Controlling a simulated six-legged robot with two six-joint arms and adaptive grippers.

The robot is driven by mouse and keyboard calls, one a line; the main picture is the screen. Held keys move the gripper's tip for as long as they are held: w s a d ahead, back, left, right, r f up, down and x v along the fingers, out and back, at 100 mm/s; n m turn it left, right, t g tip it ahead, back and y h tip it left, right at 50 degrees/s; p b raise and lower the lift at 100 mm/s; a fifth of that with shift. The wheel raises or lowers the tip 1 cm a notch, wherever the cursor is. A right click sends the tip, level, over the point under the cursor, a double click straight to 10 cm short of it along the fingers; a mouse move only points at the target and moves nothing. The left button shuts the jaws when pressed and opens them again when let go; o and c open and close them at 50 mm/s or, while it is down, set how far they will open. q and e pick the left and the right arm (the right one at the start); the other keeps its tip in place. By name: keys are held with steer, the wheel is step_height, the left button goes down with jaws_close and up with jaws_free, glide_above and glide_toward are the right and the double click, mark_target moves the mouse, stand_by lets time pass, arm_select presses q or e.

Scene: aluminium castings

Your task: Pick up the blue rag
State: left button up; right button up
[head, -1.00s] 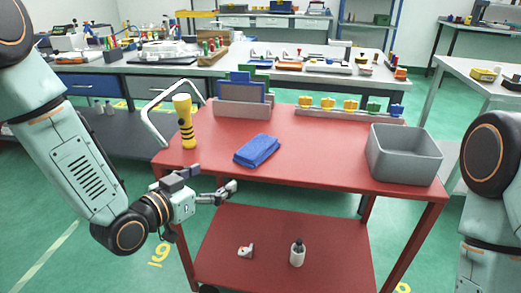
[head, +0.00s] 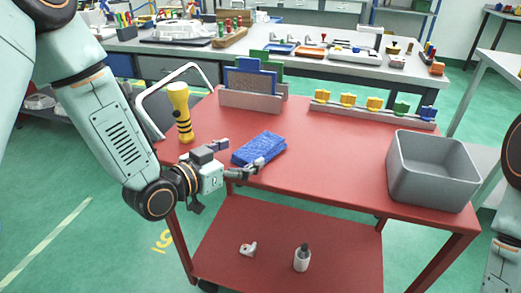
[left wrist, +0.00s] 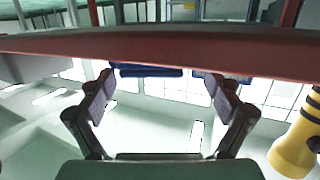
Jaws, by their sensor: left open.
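The blue rag (head: 259,148) lies folded on the red cart top, near its front edge. My left gripper (head: 240,155) is open and empty at the front edge, with its fingers apart just before the rag's near left side. One fingertip overlaps the rag's front in the head view; I cannot tell whether it touches. In the left wrist view, the open fingers (left wrist: 160,98) frame a gap, and the rag (left wrist: 147,71) shows as a thin blue strip beyond them, next to the cart's red edge. My right gripper is out of view.
A yellow and black flashlight (head: 180,112) stands upright left of the rag. A grey bin (head: 430,185) stands at the right. A rack with blue and green plates (head: 250,100) and a row of coloured parts (head: 372,112) are behind. Between rag and bin the top is clear.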

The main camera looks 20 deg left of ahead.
mark_target(260, 147)
arm_select(q)
steer(key=shift+w+d, duration=0.15)
steer(key=shift+d, duration=0.1)
steer(key=x, duration=0.1)
steer(key=b+x, duration=0.1)
steer(key=shift+w+d+f, duration=0.15)
steer(key=shift+d+f, duration=0.15)
steer(key=shift+w+d, duration=0.15)
steer(key=shift+w, duration=0.1)
steer(key=shift+b+x, duration=0.5)
steer(key=shift+x, duration=0.4)
steer(key=shift+w+d+f, duration=0.1)
steer(key=shift+w+d, duration=0.15)
steer(key=shift+w, duration=0.05)
steer(key=shift+s+a, duration=0.1)
steer(key=shift+a, duration=0.05)
steer(key=shift+c, duration=2.5)
steer(key=c, duration=0.5)
